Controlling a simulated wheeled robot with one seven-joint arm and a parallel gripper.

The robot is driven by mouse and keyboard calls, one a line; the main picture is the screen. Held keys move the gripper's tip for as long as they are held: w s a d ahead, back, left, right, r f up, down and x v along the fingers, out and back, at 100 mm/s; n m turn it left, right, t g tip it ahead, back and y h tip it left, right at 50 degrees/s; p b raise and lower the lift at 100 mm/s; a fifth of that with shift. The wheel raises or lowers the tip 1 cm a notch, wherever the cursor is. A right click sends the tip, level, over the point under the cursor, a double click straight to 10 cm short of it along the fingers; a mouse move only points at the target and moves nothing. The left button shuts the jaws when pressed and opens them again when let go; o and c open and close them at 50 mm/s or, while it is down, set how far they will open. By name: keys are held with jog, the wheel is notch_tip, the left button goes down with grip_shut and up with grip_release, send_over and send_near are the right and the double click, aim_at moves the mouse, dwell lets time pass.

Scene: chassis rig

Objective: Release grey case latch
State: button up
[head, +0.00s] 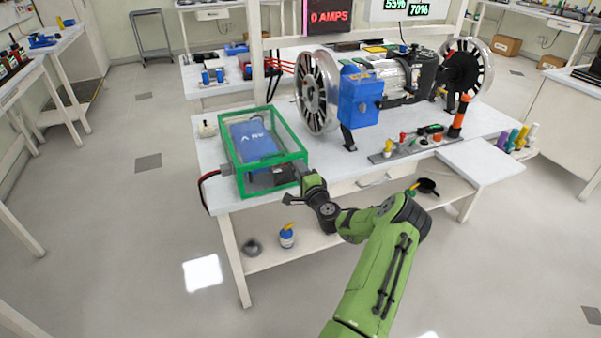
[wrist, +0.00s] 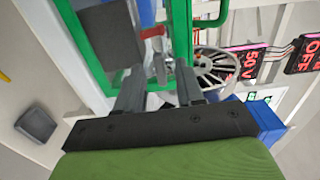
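The case (head: 297,160) has a green frame with clear sides and stands at the left end of the workbench, with a blue block (head: 253,139) inside. My gripper (head: 290,196) is at the case's front right corner. In the wrist view, the two grey fingers of my gripper (wrist: 160,72) are apart, pointing at the green frame (wrist: 181,30). A small grey metal part (wrist: 163,68), possibly the latch, shows between the fingertips, beside the green bar. Contact with it cannot be told. A red part (wrist: 152,32) lies just beyond. In the head view the latch cannot be made out.
The white workbench (head: 235,195) also carries a motor rig with spoked wheels (head: 317,92) and a blue box (head: 360,98). A strip with coloured handles (head: 405,147) lies at the front right.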

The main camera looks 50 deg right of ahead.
jog(key=v, duration=1.5)
jog(key=shift+s+a, duration=0.15)
jog(key=shift+s, duration=0.2)
